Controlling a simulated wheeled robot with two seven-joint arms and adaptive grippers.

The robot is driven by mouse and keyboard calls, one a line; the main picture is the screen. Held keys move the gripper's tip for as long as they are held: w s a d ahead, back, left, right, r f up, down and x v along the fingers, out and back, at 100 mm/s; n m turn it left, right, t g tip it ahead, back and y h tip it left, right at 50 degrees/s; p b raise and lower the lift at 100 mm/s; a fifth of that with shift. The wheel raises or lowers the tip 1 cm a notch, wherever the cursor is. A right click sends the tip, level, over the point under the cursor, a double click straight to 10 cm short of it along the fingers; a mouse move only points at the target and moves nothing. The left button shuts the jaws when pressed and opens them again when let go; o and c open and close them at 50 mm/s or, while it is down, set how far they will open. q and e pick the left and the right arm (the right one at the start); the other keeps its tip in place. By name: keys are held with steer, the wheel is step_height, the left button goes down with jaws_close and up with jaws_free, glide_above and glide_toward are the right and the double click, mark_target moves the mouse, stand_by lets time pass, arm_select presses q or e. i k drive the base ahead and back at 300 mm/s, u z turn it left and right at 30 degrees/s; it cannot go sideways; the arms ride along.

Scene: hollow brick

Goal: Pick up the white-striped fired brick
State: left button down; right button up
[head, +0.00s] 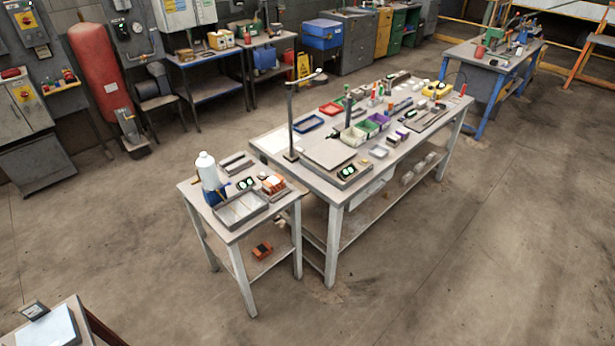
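A small orange-red brick-like block (272,184) with pale bands lies at the right corner of the small white-legged table (232,233); it looks like the white-striped fired brick, but it is too small to be sure. Another orange block (262,250) with dark patches sits on the lower shelf of the same table. Neither of my grippers is in view.
The small table also holds a white bottle (207,165), a grey tray (240,209) and a dark device with green lights (246,183). A long cluttered workbench (335,190) stands close on its right. Open concrete floor (130,230) lies left and in front.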

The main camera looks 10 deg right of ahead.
mark_target(275, 183)
steer(key=z, duration=0.2)
steer(key=i, duration=0.85)
steer(key=u, duration=0.55)
steer(key=i, duration=0.75)
steer(key=u, duration=0.65)
